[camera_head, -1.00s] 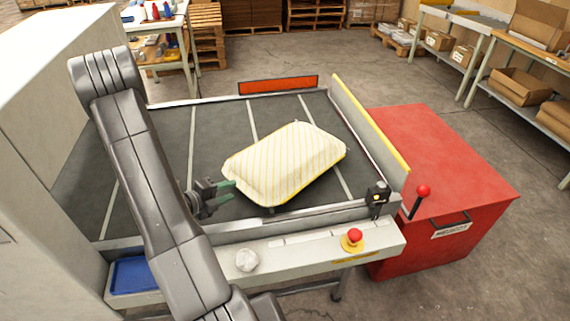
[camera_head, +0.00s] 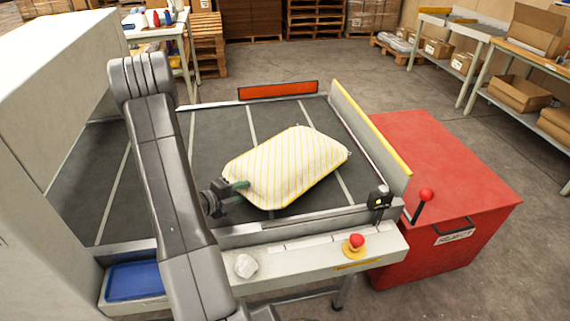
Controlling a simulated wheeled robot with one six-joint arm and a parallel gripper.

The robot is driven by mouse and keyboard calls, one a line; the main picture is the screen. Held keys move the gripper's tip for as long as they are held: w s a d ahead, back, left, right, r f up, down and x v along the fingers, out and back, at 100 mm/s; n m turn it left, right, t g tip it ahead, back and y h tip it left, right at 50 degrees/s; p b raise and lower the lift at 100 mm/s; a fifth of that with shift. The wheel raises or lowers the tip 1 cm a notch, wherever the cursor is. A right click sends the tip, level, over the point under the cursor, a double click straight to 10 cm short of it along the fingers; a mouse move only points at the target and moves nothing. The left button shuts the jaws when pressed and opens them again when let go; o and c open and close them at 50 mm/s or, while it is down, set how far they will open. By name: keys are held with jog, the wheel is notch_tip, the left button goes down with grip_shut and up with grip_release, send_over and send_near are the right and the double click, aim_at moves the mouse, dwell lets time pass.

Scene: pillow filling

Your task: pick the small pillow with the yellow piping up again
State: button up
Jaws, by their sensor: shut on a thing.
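The small pillow (camera_head: 288,167) is cream with yellow stripes and yellow piping. It lies tilted across the dark conveyor belt (camera_head: 222,135), left of the yellow-topped side guard. The fingertips are partly hidden against the cloth. The pillow appears to rest on the belt; I cannot see any gap under it.
A yellow-topped guard (camera_head: 371,125) edges the belt on the right, with a red reject bin (camera_head: 450,170) beyond it. The front rail carries a small black sensor (camera_head: 379,198) and a red stop button (camera_head: 356,240).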

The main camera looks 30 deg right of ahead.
jog(key=shift+s+f, duration=0.1)
grip_shut()
